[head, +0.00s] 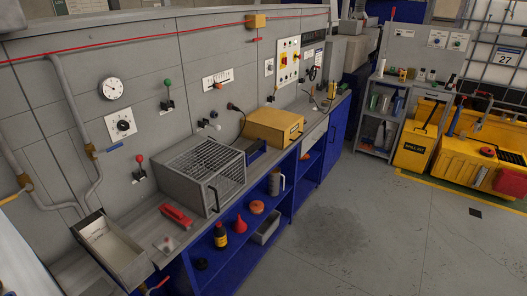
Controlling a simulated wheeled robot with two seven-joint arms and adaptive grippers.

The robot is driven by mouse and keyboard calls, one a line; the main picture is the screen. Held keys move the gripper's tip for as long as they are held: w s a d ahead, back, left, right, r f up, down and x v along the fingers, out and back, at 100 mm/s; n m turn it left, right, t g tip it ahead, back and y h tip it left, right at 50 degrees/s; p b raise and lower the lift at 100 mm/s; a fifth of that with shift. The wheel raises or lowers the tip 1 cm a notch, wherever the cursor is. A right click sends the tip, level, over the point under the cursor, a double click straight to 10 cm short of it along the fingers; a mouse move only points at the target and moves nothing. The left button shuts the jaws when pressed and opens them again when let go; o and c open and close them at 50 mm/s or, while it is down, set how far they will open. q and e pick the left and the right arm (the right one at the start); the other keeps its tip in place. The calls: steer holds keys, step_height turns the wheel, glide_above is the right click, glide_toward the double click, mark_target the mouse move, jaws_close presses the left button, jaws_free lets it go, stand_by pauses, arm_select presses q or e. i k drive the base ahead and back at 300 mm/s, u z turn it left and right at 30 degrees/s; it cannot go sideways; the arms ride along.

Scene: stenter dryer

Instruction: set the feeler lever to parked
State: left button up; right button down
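Several levers show on the grey machine wall, and I cannot read any label that tells which is the feeler lever. One lever with a green knob (167,84) points up from a dark plate at the middle of the wall. One lever with a red knob (139,159) points up from a plate lower down on the left. A smaller lever with a dark knob (214,114) sits further right, near a black cable. Small markings beside these levers are too small to read. Neither of my grippers is in view.
A wire-mesh box (201,172), a red-handled tool (176,216) and a yellow box (273,129) stand on the bench below the wall. An open metal tray (122,251) is at the near left.

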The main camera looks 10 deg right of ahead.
mark_target(217, 127)
steer(key=z, duration=0.05)
steer(key=i, duration=2.05)
steer(key=u, duration=0.45)
